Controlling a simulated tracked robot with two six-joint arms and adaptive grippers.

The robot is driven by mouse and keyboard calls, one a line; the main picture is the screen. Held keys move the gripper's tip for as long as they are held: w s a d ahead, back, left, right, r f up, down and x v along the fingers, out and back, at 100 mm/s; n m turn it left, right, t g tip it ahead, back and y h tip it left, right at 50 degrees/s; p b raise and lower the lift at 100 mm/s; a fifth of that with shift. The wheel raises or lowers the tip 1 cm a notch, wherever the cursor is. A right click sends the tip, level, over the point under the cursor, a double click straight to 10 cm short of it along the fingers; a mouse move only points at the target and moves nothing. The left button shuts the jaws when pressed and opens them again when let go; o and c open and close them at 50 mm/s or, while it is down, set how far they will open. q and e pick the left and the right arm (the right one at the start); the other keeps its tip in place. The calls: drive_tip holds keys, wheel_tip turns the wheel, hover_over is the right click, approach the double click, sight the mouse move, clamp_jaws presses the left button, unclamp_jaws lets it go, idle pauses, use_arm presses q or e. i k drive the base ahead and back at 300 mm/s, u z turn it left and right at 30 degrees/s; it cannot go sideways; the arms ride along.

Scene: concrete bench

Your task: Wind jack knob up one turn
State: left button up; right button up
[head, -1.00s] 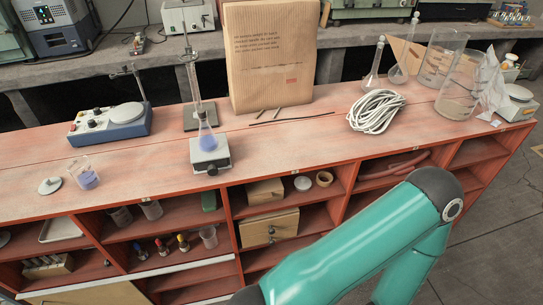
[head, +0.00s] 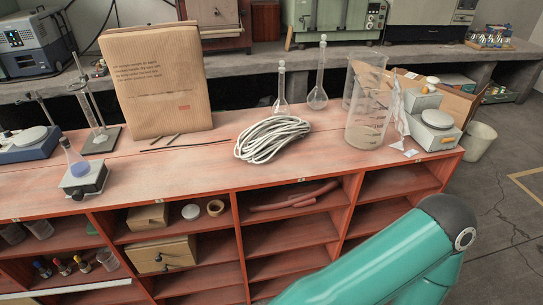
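A small lab jack (head: 84,183) stands near the front edge of the red-brown bench top (head: 200,185) at the left of the head view. Its dark knob (head: 79,195) faces the front. A conical flask (head: 76,163) with bluish-purple liquid stands upright on the jack, in front of a retort stand (head: 100,136). A teal arm of mine crosses the lower right, below the bench top and well away from the jack. Neither gripper is in view.
A coil of white rope (head: 270,138), a large paper bag (head: 157,80), tall glassware (head: 368,105) and a small scale (head: 436,130) stand on the bench. A hotplate (head: 28,143) sits at the far left. Shelves below hold boxes (head: 162,254). The bench front is clear right of the jack.

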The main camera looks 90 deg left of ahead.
sight(78, 195)
drive_tip(key=z, duration=0.35)
drive_tip(key=i, duration=0.5)
drive_tip(key=u, duration=2.45)
drive_tip(key=i, duration=0.3)
drive_tip(key=u, duration=2.8)
drive_tip(key=k, duration=0.2)
drive_tip(key=u, duration=0.3)
drive_tip(key=i, duration=1.3)
drive_tip(key=z, duration=0.5)
